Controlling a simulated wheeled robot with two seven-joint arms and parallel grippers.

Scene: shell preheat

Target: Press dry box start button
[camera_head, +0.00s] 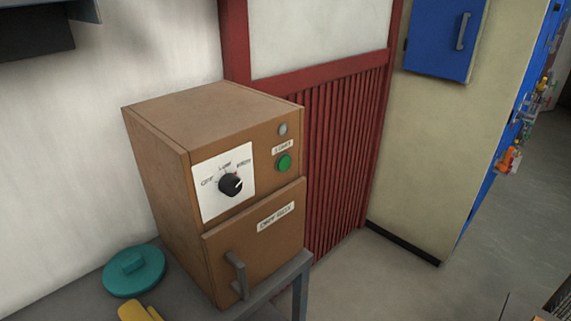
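The dry box (165,135) is a brown cabinet standing on a grey table. A round green button (284,163) sits on the upper right of its front face, under a label that reads START. A small grey round light or cap (283,129) is above that label. A black knob (231,184) on a white plate is to the left, with markings that seem to read OFF, LOW and HIGH. The door (252,246) below appears closed and has a grey handle (238,274). Neither of my grippers is in view.
A teal round lid (134,271) and a yellow object (139,312), cut off by the frame, lie left of the box on the grey table (83,300). Red slatted panelling (345,150) stands behind. A blue wall cabinet (438,40) is at upper right. Floor at right is open.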

